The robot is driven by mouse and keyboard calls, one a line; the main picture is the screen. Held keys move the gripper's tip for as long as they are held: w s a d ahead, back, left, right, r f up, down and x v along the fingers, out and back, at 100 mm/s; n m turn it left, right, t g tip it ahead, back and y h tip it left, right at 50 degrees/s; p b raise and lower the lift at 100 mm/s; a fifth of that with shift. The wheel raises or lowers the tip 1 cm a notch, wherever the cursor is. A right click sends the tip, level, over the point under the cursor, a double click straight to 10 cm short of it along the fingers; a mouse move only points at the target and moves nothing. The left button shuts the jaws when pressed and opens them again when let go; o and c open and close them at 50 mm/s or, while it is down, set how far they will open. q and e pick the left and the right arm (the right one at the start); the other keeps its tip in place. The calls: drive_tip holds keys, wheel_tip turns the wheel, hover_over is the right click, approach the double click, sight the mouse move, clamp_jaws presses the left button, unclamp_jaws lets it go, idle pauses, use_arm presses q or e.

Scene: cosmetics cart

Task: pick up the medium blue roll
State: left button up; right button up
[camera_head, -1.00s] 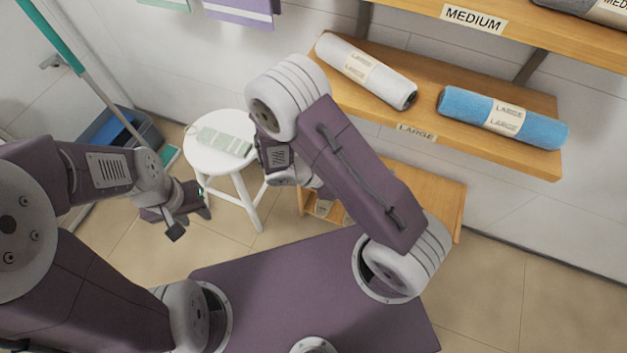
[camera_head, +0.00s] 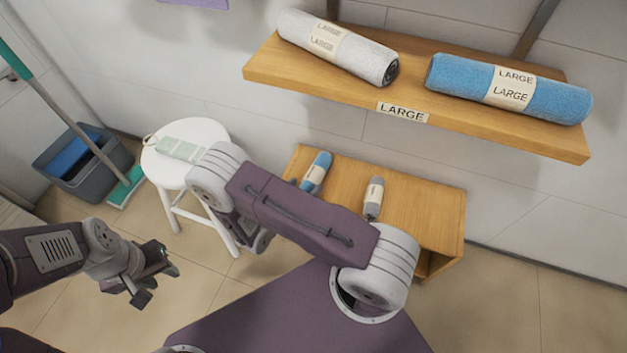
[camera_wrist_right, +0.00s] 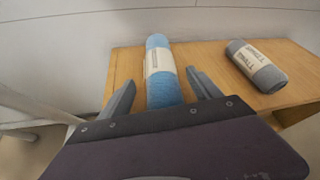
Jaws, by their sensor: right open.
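A small blue roll (camera_head: 316,172) with a pale label band lies on the low wooden cabinet. Its label is too small to read. It also shows in the right wrist view (camera_wrist_right: 160,70), between the spread fingers of my right gripper (camera_wrist_right: 158,84). The right gripper is open, with nothing clamped; whether the fingers touch the roll I cannot tell. The right gripper is hidden behind its own arm in the head view. My left gripper (camera_head: 158,284) is open and empty above the floor at lower left.
A small grey roll (camera_head: 373,198) lies right of the blue roll on the low cabinet (camera_head: 425,205). Above, the shelf labelled LARGE (camera_head: 440,118) holds a big white-grey roll (camera_head: 338,47) and a big blue roll (camera_head: 508,90). A white stool (camera_head: 205,133) stands left.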

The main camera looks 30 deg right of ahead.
sight(309, 182)
drive_tip(key=b+x, duration=0.1)
drive_tip(key=x, duration=0.2)
drive_tip(key=shift+d+f, duration=0.15)
drive_tip(key=shift+f, duration=0.15)
drive_tip(key=shift+w+d, duration=0.15)
drive_tip(key=shift+d, duration=0.1)
use_arm(q)
wheel_tip(309, 182, down, 2)
drive_tip(key=shift+f, duration=0.2)
use_arm(e)
drive_tip(key=shift+r, duration=0.15)
